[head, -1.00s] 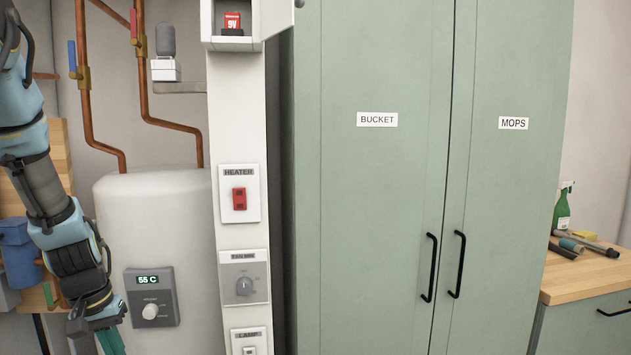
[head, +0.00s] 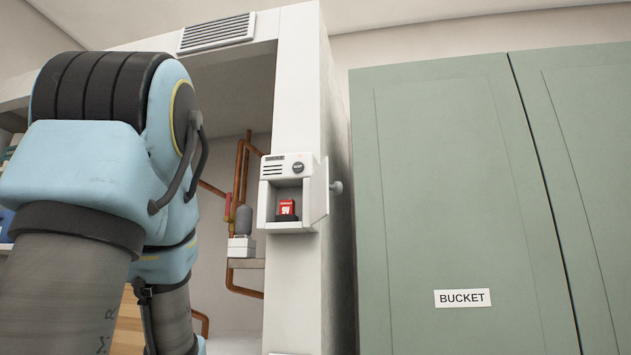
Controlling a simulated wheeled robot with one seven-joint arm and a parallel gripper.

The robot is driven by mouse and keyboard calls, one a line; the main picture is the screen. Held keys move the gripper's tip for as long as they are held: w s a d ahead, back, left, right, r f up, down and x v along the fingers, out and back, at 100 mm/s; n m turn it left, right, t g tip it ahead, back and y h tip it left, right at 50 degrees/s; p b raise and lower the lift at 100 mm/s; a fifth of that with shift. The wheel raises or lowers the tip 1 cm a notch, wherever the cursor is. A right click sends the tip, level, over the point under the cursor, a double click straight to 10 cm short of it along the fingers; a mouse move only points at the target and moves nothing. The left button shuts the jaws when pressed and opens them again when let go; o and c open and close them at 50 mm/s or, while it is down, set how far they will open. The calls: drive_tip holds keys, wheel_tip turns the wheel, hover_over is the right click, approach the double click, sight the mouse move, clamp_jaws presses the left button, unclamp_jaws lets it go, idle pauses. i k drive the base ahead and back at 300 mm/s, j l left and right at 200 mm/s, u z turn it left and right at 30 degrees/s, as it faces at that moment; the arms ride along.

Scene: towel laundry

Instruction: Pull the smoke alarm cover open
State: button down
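The smoke alarm (head: 288,165) is a small white box on the front of a white post, near the middle of the head view. Its cover (head: 319,190) stands swung open to the right, with a round grey knob on its outer side. A red 9V battery (head: 287,208) sits inside the open compartment. My arm fills the left of the view, and my gripper is out of the picture.
The white post (head: 299,75) stands beside a recess with copper pipes (head: 241,180). A vent grille (head: 216,33) is above the recess. A tall green cabinet labelled BUCKET (head: 440,180) stands on the right, close to the open cover.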

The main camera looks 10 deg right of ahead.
sight(319, 187)
drive_tip(key=j+u, duration=0.15)
drive_tip(key=j, duration=0.3)
drive_tip(key=i+j+u, duration=0.1)
drive_tip(key=j, duration=0.35)
drive_tip(key=i+j+u, duration=0.15)
drive_tip(key=j, duration=0.25)
